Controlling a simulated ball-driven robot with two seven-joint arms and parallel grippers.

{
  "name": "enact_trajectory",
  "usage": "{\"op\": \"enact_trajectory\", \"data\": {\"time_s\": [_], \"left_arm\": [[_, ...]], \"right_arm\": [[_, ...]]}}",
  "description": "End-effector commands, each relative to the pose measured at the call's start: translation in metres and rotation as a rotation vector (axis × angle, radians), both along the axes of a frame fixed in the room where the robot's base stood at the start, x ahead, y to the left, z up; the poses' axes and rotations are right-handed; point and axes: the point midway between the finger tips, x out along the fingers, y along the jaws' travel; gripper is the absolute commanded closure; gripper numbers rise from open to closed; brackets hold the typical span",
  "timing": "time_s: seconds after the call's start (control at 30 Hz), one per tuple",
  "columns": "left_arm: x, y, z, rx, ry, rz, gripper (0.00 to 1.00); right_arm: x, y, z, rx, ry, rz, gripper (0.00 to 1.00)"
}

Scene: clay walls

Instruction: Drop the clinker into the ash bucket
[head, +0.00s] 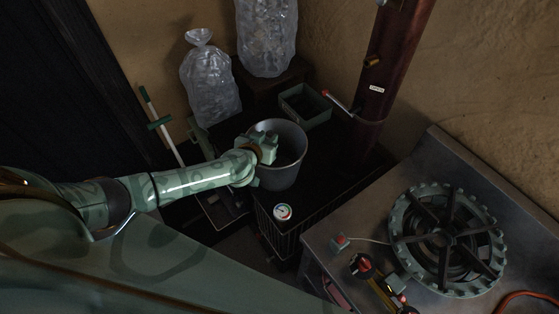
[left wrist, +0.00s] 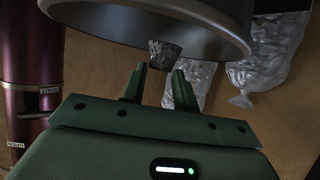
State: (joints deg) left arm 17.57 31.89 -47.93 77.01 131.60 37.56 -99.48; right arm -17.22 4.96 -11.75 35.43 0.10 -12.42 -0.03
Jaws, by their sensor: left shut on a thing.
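The ash bucket (head: 286,178) is a grey round pail standing open on a dark surface in the middle of the head view. Its rim and wall also show at the top of the left wrist view (left wrist: 215,38). My left gripper (head: 268,149) reaches over the bucket's near left rim. In the left wrist view my left gripper (left wrist: 160,70) is shut on the clinker (left wrist: 164,54), a small speckled grey lump at the fingertips, seen against the bucket. The clinker is hidden in the head view. My right gripper is not in view.
Clear bags stand behind, one (head: 210,85) on the left and one (head: 267,40) higher up. A green tray (head: 305,106) sits behind the bucket. A dark red pipe (head: 385,75) rises on the right. A metal bench with a green ringed burner (head: 447,240) fills the right front.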

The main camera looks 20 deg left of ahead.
Motion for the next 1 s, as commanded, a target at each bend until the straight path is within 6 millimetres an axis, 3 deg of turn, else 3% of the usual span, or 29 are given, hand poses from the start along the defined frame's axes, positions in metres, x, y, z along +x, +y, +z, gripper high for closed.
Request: {"op": "enact_trajectory", "data": {"time_s": [0.03,0.1,0.4,0.53,1.0], "left_arm": [[0.000,0.000,0.000,0.000,-0.001,0.000,0.65],[0.000,0.000,0.000,0.000,-0.001,0.000,0.46],[-0.001,0.000,0.001,0.000,0.001,0.001,0.45],[-0.012,0.000,0.008,0.001,0.001,0.000,0.45],[-0.118,-0.008,0.060,0.001,0.002,0.000,0.45]], "right_arm": [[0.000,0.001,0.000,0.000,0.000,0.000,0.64],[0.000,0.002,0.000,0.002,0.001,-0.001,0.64],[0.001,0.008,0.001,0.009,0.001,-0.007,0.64],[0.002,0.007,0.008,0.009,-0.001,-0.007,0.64],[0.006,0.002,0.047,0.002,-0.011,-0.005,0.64]]}}
